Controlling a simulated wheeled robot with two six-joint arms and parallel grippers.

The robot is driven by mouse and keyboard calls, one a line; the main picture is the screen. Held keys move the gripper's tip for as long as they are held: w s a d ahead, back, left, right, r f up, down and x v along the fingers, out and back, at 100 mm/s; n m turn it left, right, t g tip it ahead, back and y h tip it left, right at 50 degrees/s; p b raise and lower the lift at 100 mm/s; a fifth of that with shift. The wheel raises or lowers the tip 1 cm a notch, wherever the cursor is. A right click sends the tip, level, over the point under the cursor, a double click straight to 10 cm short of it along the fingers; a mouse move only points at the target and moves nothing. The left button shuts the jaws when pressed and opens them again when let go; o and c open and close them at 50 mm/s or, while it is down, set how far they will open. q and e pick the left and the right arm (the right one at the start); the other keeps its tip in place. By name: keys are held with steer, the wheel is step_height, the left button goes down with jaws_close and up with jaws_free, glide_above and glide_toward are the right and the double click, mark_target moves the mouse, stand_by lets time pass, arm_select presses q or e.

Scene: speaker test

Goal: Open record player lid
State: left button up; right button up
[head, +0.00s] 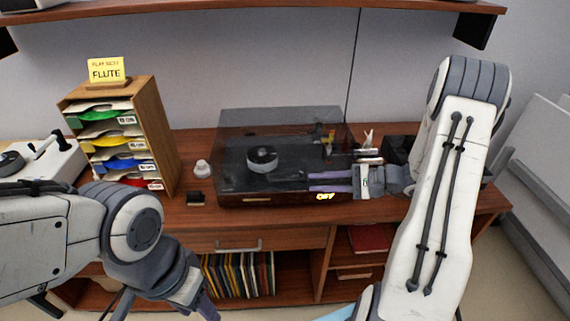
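The record player (262,201) stands on the wooden cabinet, with a dark see-through lid (240,122). A round platter part (262,159) shows through or below the lid. I cannot tell exactly how far the lid is raised. My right gripper (312,182) reaches in from the right at the player's front right corner. Its two purple fingers are apart, with nothing seen between them, and they overlap the lid's front edge in the picture. Whether they touch it is unclear. My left gripper (210,312) hangs low in front of the cabinet, its fingertips partly cut off.
A wooden sorter (165,135) with colored sleeves and a yellow FLUTE sign (106,70) stands left of the player. A small white knob-like object (202,168) and a black block (195,198) sit between them. Records (238,275) fill the shelf below. A shelf (270,6) hangs above.

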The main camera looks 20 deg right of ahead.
mark_target(292, 180)
steer(key=p+x, duration=0.1)
steer(key=x, duration=0.3)
steer(key=p+x, duration=0.1)
steer(key=x, duration=0.4)
steer(key=shift+w+f, duration=0.1)
steer(key=shift+w, duration=0.45)
jaws_close()
stand_by(0.9)
